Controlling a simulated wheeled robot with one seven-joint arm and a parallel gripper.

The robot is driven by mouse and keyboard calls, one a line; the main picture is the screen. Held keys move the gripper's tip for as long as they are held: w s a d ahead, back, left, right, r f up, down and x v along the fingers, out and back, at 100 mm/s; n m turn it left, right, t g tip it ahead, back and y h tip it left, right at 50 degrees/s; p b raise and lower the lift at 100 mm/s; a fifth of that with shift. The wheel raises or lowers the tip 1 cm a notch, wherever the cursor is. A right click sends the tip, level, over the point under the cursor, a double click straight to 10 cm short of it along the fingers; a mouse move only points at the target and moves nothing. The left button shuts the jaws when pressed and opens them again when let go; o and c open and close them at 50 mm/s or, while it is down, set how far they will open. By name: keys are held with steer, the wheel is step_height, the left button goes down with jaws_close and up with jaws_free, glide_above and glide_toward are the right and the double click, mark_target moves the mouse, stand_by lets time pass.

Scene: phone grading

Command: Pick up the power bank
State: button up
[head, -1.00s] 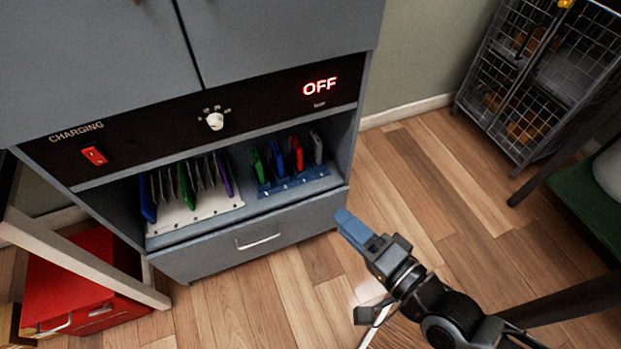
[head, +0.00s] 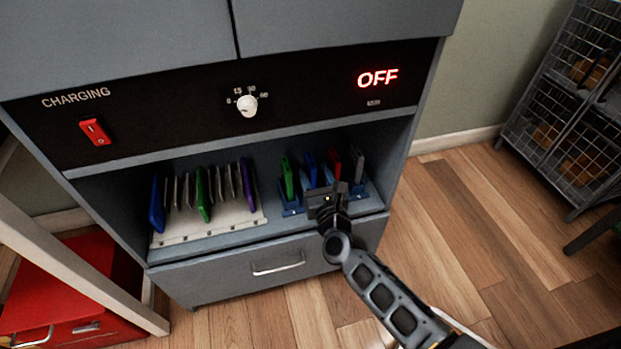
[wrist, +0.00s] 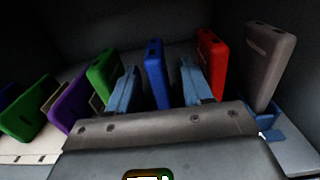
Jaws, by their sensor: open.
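Several power-bank-like blocks stand upright in a blue rack (head: 292,208) on the right of the shelf: green (head: 287,176), blue (head: 310,166), red (head: 335,163) and grey (head: 358,164). In the wrist view, the blue block (wrist: 155,72) stands between the two light-blue fingers of my gripper (wrist: 158,88). The fingers are open, with a gap visible on each side of it. The green block (wrist: 102,72) is left of the left finger; the red block (wrist: 212,62) and grey block (wrist: 270,66) are right of the right finger. My gripper partly hides the rack in the head view.
A white rack (head: 210,226) with several thin upright devices fills the shelf's left. A purple one (wrist: 70,105) stands nearest the green block. The cabinet's control panel (head: 180,130) is above and a drawer (head: 220,272) below. A red box (head: 80,285) stands at left.

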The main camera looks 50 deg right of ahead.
mark_target(309, 161)
steer(key=x, duration=0.5)
steer(key=shift+w+r, duration=0.1)
steer(key=shift+w, duration=0.1)
jaws_close()
stand_by(0.3)
